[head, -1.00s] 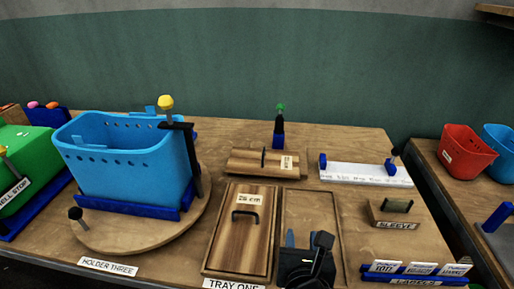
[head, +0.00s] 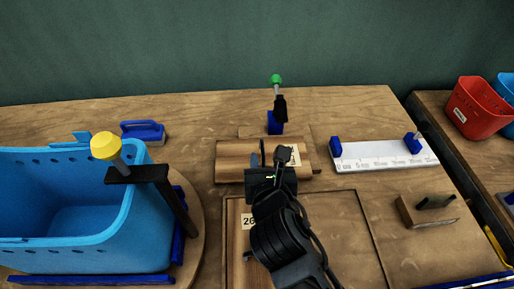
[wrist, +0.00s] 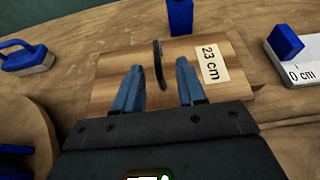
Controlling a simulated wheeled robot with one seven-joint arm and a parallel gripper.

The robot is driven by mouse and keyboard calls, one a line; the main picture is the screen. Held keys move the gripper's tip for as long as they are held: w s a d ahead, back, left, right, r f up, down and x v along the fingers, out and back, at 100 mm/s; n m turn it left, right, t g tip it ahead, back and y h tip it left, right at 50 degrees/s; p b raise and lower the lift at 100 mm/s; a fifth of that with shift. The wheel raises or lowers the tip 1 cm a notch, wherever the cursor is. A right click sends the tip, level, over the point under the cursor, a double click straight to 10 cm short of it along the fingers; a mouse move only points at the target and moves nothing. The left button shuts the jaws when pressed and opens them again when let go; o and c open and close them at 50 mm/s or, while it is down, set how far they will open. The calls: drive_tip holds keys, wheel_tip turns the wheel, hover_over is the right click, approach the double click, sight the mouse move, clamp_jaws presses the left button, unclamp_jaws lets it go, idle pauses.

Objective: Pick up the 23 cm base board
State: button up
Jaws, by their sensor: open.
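The 23 cm base board (head: 232,162) is a wooden board with a dark upright handle, lying on the table beyond the tray. In the wrist view the board (wrist: 115,78) shows a "23 cm" label right of the handle (wrist: 159,66). My gripper (wrist: 157,72) is open, its two blue fingers apart on either side of the handle's line. The handle's near end lies between the fingertips, with nothing gripped. In the head view my arm and gripper (head: 270,168) cover part of the board, and the fingers are mostly hidden.
A tray (head: 345,192) with another labelled board (head: 236,245) lies nearer. A blue basket (head: 60,255) stands at left. A white ruler with blue stops (head: 375,155) is at right. A green-topped clamp (head: 276,105) stands behind the board. A blue-handled block (head: 143,132) sits back left.

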sight(262, 146)
drive_tip(key=x, duration=0.6)
drive_tip(key=shift+w+a+r+p, duration=0.2)
drive_tip(key=shift+r+p, duration=0.05)
drive_tip(key=shift+p, duration=0.15)
drive_tip(key=shift+w+f, duration=0.25)
drive_tip(key=shift+w, duration=0.25)
drive_tip(key=shift+c, duration=0.3)
clamp_jaws()
